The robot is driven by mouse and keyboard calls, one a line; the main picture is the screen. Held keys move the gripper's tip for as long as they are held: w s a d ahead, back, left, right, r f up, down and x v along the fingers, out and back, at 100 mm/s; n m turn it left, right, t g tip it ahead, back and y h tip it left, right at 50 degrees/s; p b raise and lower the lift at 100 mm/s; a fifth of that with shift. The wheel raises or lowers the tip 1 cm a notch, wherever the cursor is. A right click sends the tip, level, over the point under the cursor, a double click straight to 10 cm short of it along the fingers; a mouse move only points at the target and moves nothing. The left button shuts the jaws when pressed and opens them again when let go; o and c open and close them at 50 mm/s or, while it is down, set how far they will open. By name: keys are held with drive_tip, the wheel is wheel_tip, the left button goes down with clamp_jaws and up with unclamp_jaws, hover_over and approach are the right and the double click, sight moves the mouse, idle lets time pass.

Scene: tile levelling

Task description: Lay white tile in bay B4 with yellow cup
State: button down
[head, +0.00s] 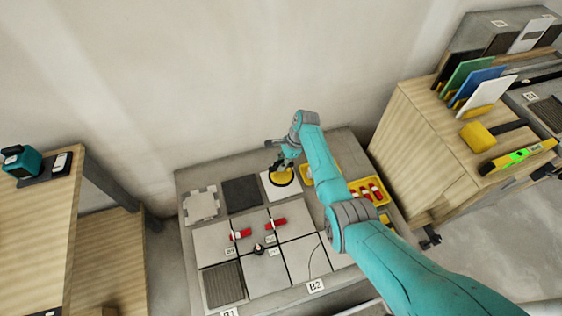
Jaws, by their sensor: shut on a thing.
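My gripper (284,164) is shut on the yellow cup (282,177) at the back of the low platform. The cup is upright over a white tile (272,190) in the platform's back row and appears to touch its top. The tile looks flat; whether it is raised a little cannot be told. My gripper and arm cover part of the cup and tile. No B4 label can be read for certain; B1 (229,313) and B2 (316,286) labels show on the front edge.
Beside the tile are a dark square (241,194) and a pale notched piece (201,205). Grey tiles with red pieces (275,223) and a dark ribbed bay (223,284) lie in front. A yellow tray (354,186) sits right. Wooden benches (408,122) flank the platform.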

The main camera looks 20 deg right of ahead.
drive_tip(key=shift+f, duration=2.55)
drive_tip(key=shift+f, duration=0.2)
drive_tip(key=c, duration=0.9)
unclamp_jaws()
drive_tip(key=v, duration=1.1)
drive_tip(key=shift+r, duration=0.25)
drive_tip(key=shift+d+r, duration=0.15)
drive_tip(key=shift+r, duration=0.1)
